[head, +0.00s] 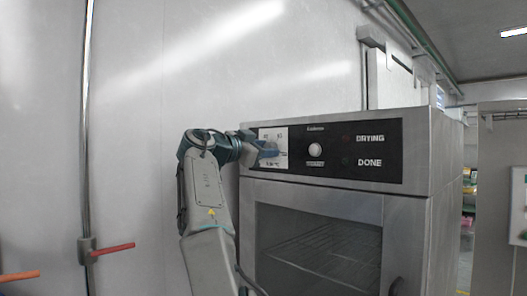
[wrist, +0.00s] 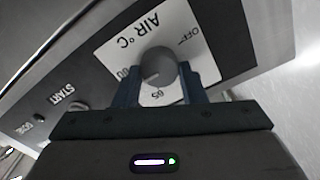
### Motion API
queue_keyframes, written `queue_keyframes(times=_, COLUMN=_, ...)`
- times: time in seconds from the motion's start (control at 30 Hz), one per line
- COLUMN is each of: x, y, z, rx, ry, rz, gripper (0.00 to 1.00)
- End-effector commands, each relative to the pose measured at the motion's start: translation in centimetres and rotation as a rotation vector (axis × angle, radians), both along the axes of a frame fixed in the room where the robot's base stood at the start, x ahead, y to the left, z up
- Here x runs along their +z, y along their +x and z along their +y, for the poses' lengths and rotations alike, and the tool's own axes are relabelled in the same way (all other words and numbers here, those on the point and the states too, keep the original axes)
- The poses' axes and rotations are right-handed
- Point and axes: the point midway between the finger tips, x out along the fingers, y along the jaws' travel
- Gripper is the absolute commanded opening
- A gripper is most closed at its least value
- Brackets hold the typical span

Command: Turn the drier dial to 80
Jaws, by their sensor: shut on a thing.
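The drier (head: 330,200) is a steel cabinet with a black control panel and a glass door. Its temperature dial (wrist: 159,68) is a round grey knob on a white plate (wrist: 120,45). In the wrist view the plate reads "AIR °C", "OFF" and "65"; other marks are partly hidden by my fingers. My gripper (wrist: 160,88) is shut on the dial, one finger on each side. In the head view my gripper (head: 272,150) covers most of the dial at the panel's left end. I cannot tell which mark the dial points to.
A second, white knob (head: 315,150) sits to the right on the panel, with "DRYING" and "DONE" labels beyond it. Below are the glass door (head: 320,243) and its handle (head: 396,287).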

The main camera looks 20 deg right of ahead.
Motion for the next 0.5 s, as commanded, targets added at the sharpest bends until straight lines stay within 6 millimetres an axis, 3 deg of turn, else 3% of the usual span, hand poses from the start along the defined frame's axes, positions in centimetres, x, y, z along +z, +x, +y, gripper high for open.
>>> queue_keyframes(times=0.5, x=-0.1, y=-0.09, z=-0.06, rx=0.0, ry=0.091, rz=-0.252, gripper=0.14)
